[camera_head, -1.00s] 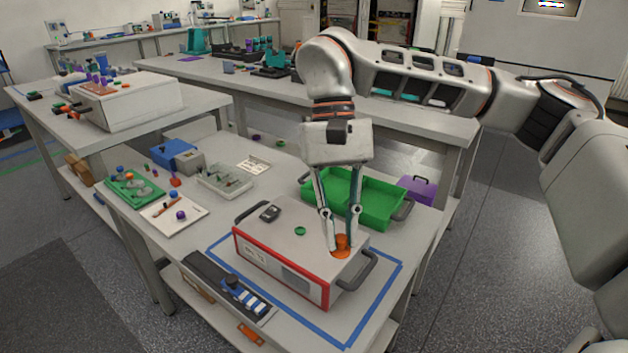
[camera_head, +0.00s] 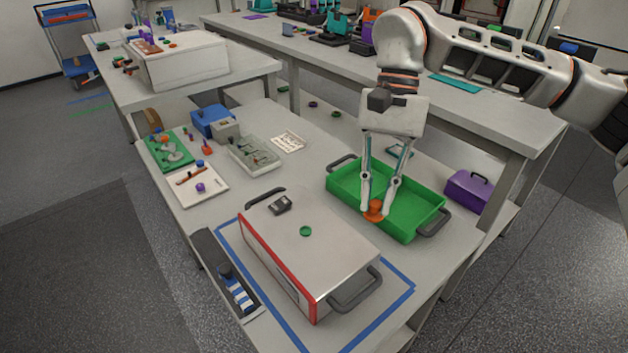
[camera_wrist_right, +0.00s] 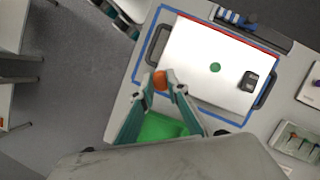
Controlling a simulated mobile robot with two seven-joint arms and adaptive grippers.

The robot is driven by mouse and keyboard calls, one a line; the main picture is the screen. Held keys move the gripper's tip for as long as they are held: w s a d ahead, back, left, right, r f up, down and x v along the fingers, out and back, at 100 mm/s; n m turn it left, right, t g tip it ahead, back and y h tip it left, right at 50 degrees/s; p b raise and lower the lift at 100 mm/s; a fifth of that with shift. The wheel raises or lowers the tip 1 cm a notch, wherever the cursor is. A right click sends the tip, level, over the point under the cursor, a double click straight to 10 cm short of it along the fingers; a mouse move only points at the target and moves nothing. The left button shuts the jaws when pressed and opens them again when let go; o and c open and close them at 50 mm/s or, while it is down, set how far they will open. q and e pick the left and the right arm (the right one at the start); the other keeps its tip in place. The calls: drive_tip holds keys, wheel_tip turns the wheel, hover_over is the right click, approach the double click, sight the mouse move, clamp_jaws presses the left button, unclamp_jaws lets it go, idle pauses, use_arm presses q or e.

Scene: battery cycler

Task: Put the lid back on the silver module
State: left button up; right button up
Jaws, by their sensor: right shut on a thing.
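The silver module (camera_head: 318,238) is a box with a red front edge and dark side handles, standing inside a blue tape outline; it also shows in the wrist view (camera_wrist_right: 205,70). A small green disc (camera_head: 305,231) and a dark device (camera_head: 281,205) are on its top. My right gripper (camera_head: 376,208) is shut on a small orange knob-like piece (camera_head: 375,212), over the near edge of the green tray (camera_head: 423,233). The orange piece also shows in the wrist view (camera_wrist_right: 160,80). I cannot tell whether it is the lid. A white and teal part, seemingly my left gripper (camera_wrist_right: 119,18), is cut off at the wrist view's top.
A purple box (camera_head: 467,190) is right of the tray. A dark strip with blue parts (camera_head: 228,275) lies along the table's front edge. A green board (camera_head: 169,150), white tray (camera_head: 200,186) and blue-grey box (camera_head: 213,121) are at the left.

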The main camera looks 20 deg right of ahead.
drive_tip(key=shift+w+a+f+m+t+y+p, duration=0.25)
drive_tip(key=shift+w+a+f+m+t+p, duration=0.7)
drive_tip(key=shift+a+m, duration=1.25)
drive_tip(key=shift+w+a+f+m+t+y+p, duration=0.2)
drive_tip(key=shift+w+a+f+m+t+p, duration=0.8)
drive_tip(key=shift+m, duration=2.05)
drive_tip(key=shift+w+a+f+m+t+y+p, duration=0.25)
drive_tip(key=shift+w+a+f+m+t+p, duration=0.65)
drive_tip(key=shift+a+m, duration=1.45)
drive_tip(key=shift+w+d+f+m, duration=0.2)
drive_tip(key=shift+d+f+m, duration=0.1)
drive_tip(key=shift+d, duration=0.05)
use_arm(q)
drive_tip(key=shift+s+d+r+n, duration=0.3)
drive_tip(key=shift+s+d+r, duration=0.3)
drive_tip(key=shift+s+r, duration=0.2)
use_arm(e)
drive_tip(key=shift+f, duration=0.5)
use_arm(q)
drive_tip(key=shift+w+r, duration=0.1)
drive_tip(key=shift+r, duration=0.2)
use_arm(e)
drive_tip(key=shift+r, duration=0.1)
drive_tip(key=shift+f, duration=0.2)
use_arm(q)
drive_tip(key=shift+r, duration=0.2)
